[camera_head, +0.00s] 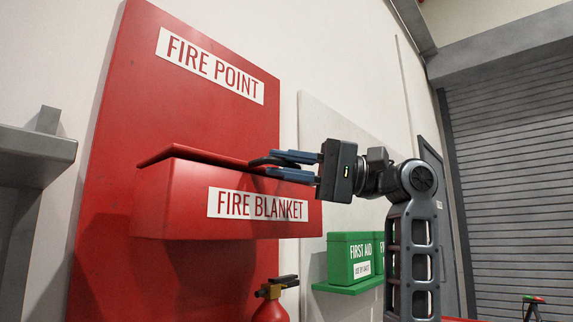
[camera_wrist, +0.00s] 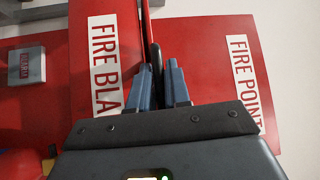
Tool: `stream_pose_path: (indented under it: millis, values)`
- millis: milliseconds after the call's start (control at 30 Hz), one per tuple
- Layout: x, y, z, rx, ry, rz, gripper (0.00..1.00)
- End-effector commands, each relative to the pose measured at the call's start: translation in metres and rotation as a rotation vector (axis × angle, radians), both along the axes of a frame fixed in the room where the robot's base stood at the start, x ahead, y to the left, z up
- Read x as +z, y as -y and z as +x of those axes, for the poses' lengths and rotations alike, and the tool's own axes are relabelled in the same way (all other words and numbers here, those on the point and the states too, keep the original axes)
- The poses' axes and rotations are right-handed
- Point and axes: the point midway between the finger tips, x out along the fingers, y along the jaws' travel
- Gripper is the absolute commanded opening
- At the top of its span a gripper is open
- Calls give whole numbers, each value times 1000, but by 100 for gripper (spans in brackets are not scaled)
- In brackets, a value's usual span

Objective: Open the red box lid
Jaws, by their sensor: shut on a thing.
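The red box (camera_head: 165,210), labelled FIRE BLANKET, is fixed to a red FIRE POINT board. Its red lid (camera_head: 185,152) lies over the top, with a narrow dark gap along the front edge at the left. My gripper (camera_head: 270,165) reaches in from the right, its blue fingers shut on the lid's dark handle (camera_head: 258,162) at the front edge. In the wrist view my gripper (camera_wrist: 161,70) has the dark handle (camera_wrist: 156,58) between its fingers, beside the box front (camera_wrist: 120,25). The fingers partly hide the handle, and the box's inside is not visible.
The red board (camera_head: 125,85) stands close behind the box. A green first aid box (camera_head: 350,258) sits on a green shelf at lower right. A red extinguisher (camera_head: 270,308) is below the box. A grey ledge (camera_head: 35,150) juts out at left.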

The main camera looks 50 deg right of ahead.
Motion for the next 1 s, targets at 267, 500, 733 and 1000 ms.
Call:
stream_pose_path:
  millis: [267, 500, 733, 1000]
  values:
    - [42, 0, 5, -1, 3, 2, 0]
    - [76, 0, 19, -1, 4, 2, 0]
    - [104, 0, 39, 0, 2, 2, 0]
    - [128, 1, 68, -2, -183, -1, 0]
